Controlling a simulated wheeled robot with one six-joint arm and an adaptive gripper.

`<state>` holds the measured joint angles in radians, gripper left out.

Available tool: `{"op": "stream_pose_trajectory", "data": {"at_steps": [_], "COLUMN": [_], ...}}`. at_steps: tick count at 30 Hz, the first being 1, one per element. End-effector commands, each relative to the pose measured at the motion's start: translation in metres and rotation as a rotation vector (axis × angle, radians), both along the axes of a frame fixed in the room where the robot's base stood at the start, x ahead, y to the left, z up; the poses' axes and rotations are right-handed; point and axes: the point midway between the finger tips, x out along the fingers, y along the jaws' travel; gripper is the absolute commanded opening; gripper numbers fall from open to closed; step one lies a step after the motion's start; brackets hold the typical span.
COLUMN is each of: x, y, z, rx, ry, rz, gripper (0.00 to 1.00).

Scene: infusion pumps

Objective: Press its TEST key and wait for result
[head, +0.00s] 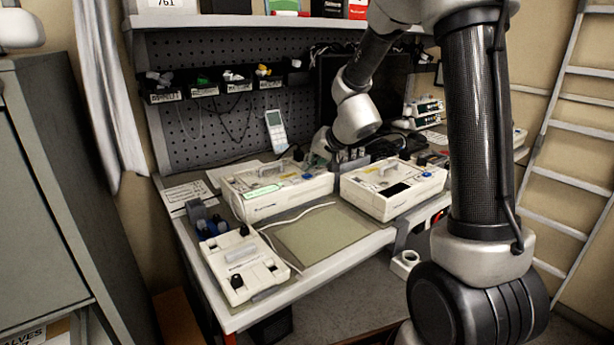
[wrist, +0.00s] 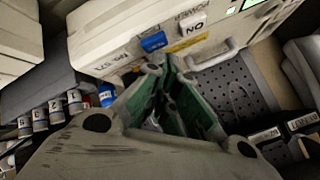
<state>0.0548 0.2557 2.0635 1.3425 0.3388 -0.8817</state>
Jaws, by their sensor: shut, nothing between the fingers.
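Two pale box-shaped units stand side by side on the bench in the head view. The left unit (head: 290,200) has a lit green display (head: 262,191) and a blue key (head: 307,176) at its back right. The right unit (head: 405,205) has a dark display (head: 397,189). My gripper (head: 322,152) is behind the left unit, partly hidden by my wrist. In the wrist view my gripper (wrist: 180,75) is shut and empty, its green-lined fingers close to a unit's blue key (wrist: 153,42). I cannot tell whether they touch it. Lettering near the key appears upside down; I cannot read TEST.
A smaller white device (head: 240,265) with black knobs sits at the bench's front left, with a white cable beside it. A bare mat (head: 322,235) lies in front of the units. A pegboard (head: 230,125) with bins stands behind. Numbered knobs (wrist: 55,110) show in the wrist view.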

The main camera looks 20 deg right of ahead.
Motion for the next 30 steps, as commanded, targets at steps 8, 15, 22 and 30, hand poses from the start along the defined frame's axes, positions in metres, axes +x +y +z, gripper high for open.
{"op": "stream_pose_trajectory", "data": {"at_steps": [8, 15, 22, 30], "x": [0.0000, 0.0000, 0.0000, 0.0000], "y": [-0.0001, -0.0002, -0.0002, -0.0001], "z": [-0.0009, -0.0021, -0.0048, -0.0082], "rx": [-0.001, 0.000, -0.001, 0.000], "ry": [0.000, 0.000, 0.000, 0.000], "rz": [0.001, 0.000, 0.001, 0.000], "gripper": [0.00, 0.00, 0.00, 0.00]}}
